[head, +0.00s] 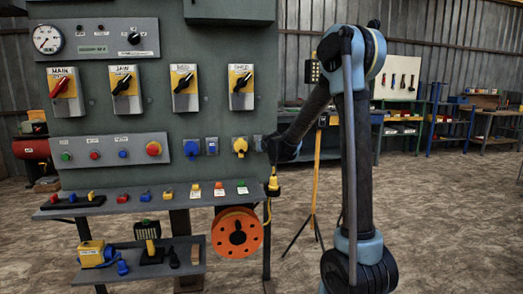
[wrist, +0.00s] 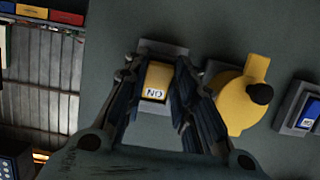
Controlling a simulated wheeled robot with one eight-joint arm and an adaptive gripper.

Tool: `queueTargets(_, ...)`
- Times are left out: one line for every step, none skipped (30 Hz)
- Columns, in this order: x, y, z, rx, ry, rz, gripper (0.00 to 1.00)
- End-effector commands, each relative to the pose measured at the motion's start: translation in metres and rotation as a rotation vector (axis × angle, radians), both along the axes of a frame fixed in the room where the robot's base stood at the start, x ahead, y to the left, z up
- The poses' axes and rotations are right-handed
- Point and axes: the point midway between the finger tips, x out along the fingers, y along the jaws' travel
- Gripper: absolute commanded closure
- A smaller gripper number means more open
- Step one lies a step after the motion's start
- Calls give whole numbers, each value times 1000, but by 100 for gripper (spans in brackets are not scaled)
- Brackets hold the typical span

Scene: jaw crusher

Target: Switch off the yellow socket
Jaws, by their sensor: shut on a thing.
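The yellow socket (head: 240,146) sits on the green panel, right of a blue socket (head: 211,146). Beside it is a small grey switch box (head: 258,143), partly hidden by my gripper in the head view. In the wrist view, which is turned around, the yellow socket (wrist: 232,105) is right of the gripper. The switch box's yellow switch (wrist: 157,80) bears a white label reading ON, upside down. My gripper (wrist: 157,88) has its fingers on both sides of this switch and is shut on it. Finger contact is partly hidden.
A shelf of coloured switches (head: 150,196) juts out below the panel. A yellow plug (head: 273,185) with a cable hangs at the panel's right edge, under my gripper. An orange reel (head: 238,232) hangs below.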

Motion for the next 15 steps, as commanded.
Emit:
queueTargets(1, -2, -2, 5, -28, -2, 99)
queueTargets(2, -2, -2, 9, -43, -3, 99)
queueTargets(2, -3, -3, 14, -61, -4, 99)
queueTargets(3, -3, -3, 18, -74, -4, 99)
queueTargets(3, -3, -3, 21, -84, -5, 99)
queueTargets(3, -3, -4, 25, -99, -5, 99)
queueTargets(3, -4, -4, 28, -108, -5, 99)
queueTargets(3, -4, -4, 30, -117, -6, 99)
queueTargets(3, -4, -4, 34, -129, -8, 99)
queueTargets(4, -5, -4, 36, -136, -9, 99)
queueTargets(4, -5, -4, 38, -144, -9, 99)
queueTargets(4, -5, -5, 41, -153, -9, 99)
queueTargets(4, -5, -5, 43, -158, -11, 99)
queueTargets(5, -6, -5, 44, -164, -12, 99)
queueTargets(5, -6, -5, 46, -172, -13, 99)
